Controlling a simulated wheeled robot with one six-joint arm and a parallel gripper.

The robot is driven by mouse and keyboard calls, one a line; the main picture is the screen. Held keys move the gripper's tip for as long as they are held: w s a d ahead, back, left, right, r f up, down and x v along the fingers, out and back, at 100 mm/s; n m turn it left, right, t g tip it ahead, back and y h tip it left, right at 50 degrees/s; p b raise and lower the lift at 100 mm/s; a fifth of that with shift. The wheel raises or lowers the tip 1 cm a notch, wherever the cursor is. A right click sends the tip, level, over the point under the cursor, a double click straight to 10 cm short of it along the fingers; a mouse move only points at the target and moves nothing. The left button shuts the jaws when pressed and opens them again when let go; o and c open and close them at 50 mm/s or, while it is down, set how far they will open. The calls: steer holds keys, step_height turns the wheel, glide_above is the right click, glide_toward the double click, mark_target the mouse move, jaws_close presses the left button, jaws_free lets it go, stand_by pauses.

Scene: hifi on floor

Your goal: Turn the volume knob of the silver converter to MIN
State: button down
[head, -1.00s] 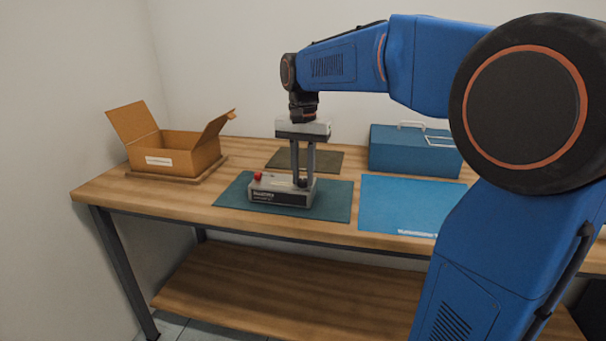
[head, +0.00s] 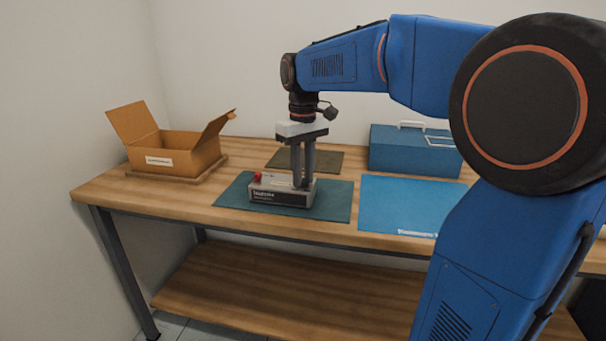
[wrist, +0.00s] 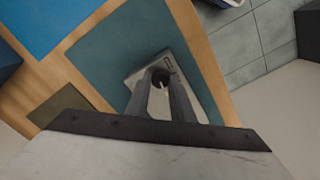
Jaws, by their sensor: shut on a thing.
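The silver converter (head: 270,197) is a small grey box with a dark front label and a red button (head: 257,176) on its top left. It sits on the dark green mat (head: 335,199) on the table. My gripper (head: 303,184) points straight down over the right part of its top and is shut on the black volume knob. In the wrist view the knob (wrist: 160,76) shows between the two fingertips, on the converter's top face (wrist: 136,79). The fingers hide part of the knob, and its pointer and the MIN marking cannot be read.
An open cardboard box (head: 190,155) stands at the table's left. A blue toolbox (head: 405,150) stands at the back right. A bright blue mat (head: 400,204) and a brown mat (head: 325,160) lie flat. The table's front edge is close to the converter.

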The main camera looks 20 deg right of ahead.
mark_target(303, 180)
steer(key=n, duration=0.4)
steer(key=shift+n, duration=1.9)
steer(key=c, duration=1.5)
jaws_free()
steer(key=shift+c, duration=0.2)
step_height(303, 180, up, 17)
steer(key=shift+r, duration=0.2)
steer(key=shift+s, duration=0.1)
